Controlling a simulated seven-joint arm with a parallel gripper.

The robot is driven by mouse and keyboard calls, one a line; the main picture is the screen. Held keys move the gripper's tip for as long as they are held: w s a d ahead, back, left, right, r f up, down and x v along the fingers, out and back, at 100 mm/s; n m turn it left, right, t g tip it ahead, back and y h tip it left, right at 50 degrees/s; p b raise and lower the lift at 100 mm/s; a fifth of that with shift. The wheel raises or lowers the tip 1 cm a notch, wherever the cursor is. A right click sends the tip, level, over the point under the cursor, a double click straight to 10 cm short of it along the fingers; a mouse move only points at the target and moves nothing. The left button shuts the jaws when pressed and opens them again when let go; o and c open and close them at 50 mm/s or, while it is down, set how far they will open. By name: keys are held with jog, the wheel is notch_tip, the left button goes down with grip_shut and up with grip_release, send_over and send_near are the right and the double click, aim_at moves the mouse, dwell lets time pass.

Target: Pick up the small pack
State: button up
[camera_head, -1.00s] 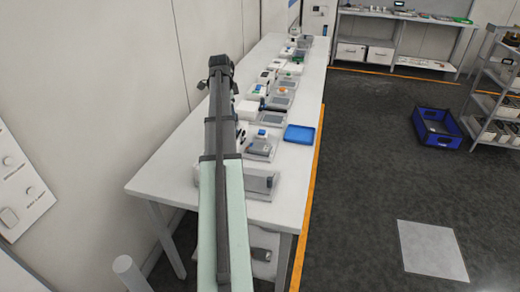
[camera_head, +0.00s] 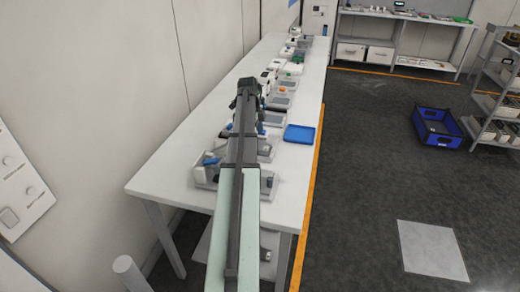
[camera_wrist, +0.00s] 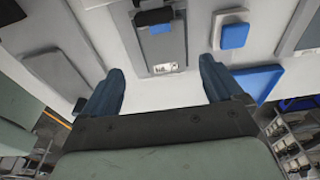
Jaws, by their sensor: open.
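My gripper (camera_head: 246,92) reaches out over the white table in the head view. In the wrist view my gripper (camera_wrist: 160,70) has its two dark blue fingers spread wide, with nothing between them. A grey tray (camera_wrist: 165,52) with a white label lies beyond the fingertips. A small black-and-blue item (camera_wrist: 154,20) sits in that tray. A white block with a blue face (camera_wrist: 233,33) is to the right of it. I cannot tell which small item is the pack. In the head view my arm hides part of the row of trays.
The white table (camera_head: 166,168) carries a long row of trays and small goods. A flat blue tray (camera_head: 300,133) lies at its right edge. A wall stands on the left. A blue crate (camera_head: 450,139) is on the open floor, beside a shelf rack (camera_head: 487,100).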

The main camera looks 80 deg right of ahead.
aim_at(260, 147)
jog(key=shift+s+d+f, duration=0.1)
jog(key=shift+s+f, duration=0.1)
jog(key=shift+f, duration=0.75)
jog(key=shift+s+d+f, duration=0.1)
jog(key=shift+s+f, duration=0.05)
jog(key=shift+f, duration=0.85)
jog(key=shift+s+d+f, duration=0.1)
jog(key=shift+s+f, duration=0.1)
jog(key=shift+f, duration=0.75)
jog(key=shift+f, duration=0.1)
jog(key=shift+c, duration=0.4)
jog(key=c, duration=1.3)
jog(key=shift+o, duration=0.2)
